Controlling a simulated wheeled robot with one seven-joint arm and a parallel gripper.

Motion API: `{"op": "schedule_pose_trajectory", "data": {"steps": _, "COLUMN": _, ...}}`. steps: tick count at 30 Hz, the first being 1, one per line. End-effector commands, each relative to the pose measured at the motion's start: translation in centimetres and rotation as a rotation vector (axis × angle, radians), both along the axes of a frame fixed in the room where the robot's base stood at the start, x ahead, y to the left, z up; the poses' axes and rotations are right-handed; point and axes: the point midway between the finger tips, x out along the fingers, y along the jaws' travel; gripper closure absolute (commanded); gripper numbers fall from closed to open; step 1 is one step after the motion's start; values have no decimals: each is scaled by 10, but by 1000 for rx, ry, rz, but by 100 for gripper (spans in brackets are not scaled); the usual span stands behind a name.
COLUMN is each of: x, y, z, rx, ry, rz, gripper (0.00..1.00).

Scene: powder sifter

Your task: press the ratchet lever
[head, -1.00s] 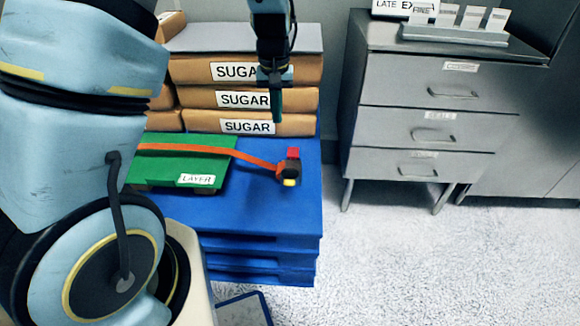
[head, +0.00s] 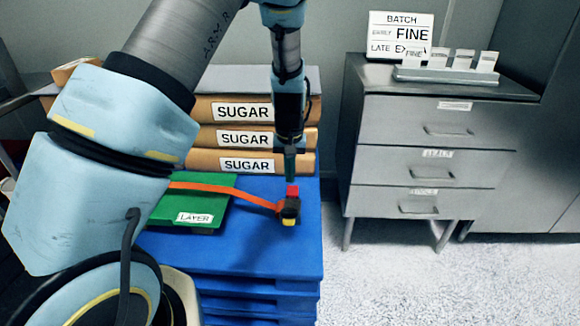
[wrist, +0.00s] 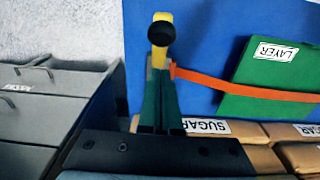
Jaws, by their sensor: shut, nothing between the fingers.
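The ratchet (head: 289,208) is a small black block with a yellow end, at the end of an orange strap (head: 235,191) on the blue stack's top. Its red lever (head: 292,191) stands up at the back. My gripper (head: 290,180) is shut and empty, pointing down with its tips at the red lever's top; I cannot tell whether they touch. In the wrist view my gripper's green fingers (wrist: 158,88) reach toward the ratchet's yellow part (wrist: 161,58) and a round black knob (wrist: 162,33). The red lever is mostly hidden there.
The strap crosses a green board labelled LAYER (head: 160,212). Stacked sugar bags (head: 200,137) stand close behind the ratchet. A grey drawer cabinet (head: 430,125) stands to the right, with open floor (head: 400,290) in front.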

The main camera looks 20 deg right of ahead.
Motion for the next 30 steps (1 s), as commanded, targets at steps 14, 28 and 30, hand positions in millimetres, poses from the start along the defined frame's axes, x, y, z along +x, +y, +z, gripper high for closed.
{"op": "schedule_pose_trajectory", "data": {"steps": 14, "x": -15, "y": 6, "z": -73, "rx": 0, "ry": 2, "rz": 1, "gripper": 100}}
{"op": "schedule_pose_trajectory", "data": {"steps": 28, "x": -17, "y": 8, "z": -79, "rx": -1, "ry": 0, "rz": 0, "gripper": 100}}
{"op": "schedule_pose_trajectory", "data": {"steps": 30, "x": -16, "y": 8, "z": -80, "rx": -2, "ry": -2, "rz": 1, "gripper": 100}}
